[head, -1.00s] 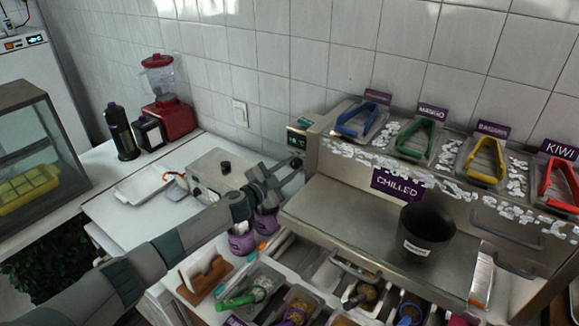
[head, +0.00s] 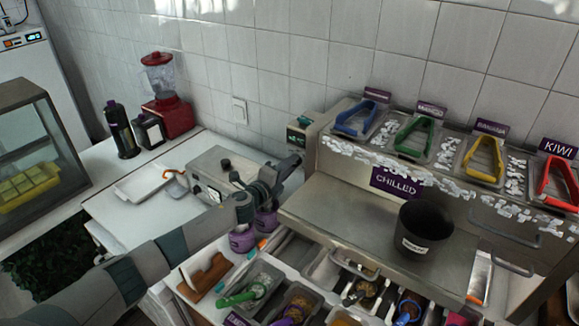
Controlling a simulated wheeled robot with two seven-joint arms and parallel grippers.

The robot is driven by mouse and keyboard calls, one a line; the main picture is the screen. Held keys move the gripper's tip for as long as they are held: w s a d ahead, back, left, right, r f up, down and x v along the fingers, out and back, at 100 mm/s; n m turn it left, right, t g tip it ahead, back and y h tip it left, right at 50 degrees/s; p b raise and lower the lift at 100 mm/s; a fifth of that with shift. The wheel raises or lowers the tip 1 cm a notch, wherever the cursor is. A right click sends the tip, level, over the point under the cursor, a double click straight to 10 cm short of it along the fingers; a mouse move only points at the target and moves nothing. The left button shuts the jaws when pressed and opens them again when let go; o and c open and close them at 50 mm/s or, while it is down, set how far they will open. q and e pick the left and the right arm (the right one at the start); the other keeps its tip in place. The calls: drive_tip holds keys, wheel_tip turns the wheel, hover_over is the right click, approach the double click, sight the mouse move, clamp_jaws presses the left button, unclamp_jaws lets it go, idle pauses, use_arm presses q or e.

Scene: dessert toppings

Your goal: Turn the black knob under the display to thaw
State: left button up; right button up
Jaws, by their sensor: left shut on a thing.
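My left gripper (head: 291,160) reaches up to that end face, just under the display. It is shut on the black knob, which is mostly hidden by the fingers. I cannot read the knob's setting or the display text. My right gripper is not in view.
A grey box with a black top knob (head: 225,165) stands left of my gripper. A black bin (head: 426,228) sits on the steel counter. Topping trays with coloured tongs (head: 357,118) line the back.

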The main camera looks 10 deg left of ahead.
use_arm(q)
drive_tip(key=m, duration=0.6)
drive_tip(key=m+t+b, duration=0.1)
drive_tip(key=m, duration=0.5)
drive_tip(key=shift+s+d+f, duration=0.1)
drive_tip(key=shift+d+f, duration=0.05)
drive_tip(key=shift+f, duration=0.05)
drive_tip(key=shift+m, duration=0.3)
drive_tip(key=o, duration=1.1)
drive_tip(key=shift+c, duration=0.2)
drive_tip(key=shift+s+r, duration=0.1)
drive_tip(key=shift+s, duration=0.05)
drive_tip(key=b+v, duration=0.3)
drive_tip(key=v, duration=1.4)
drive_tip(key=shift+s, duration=0.2)
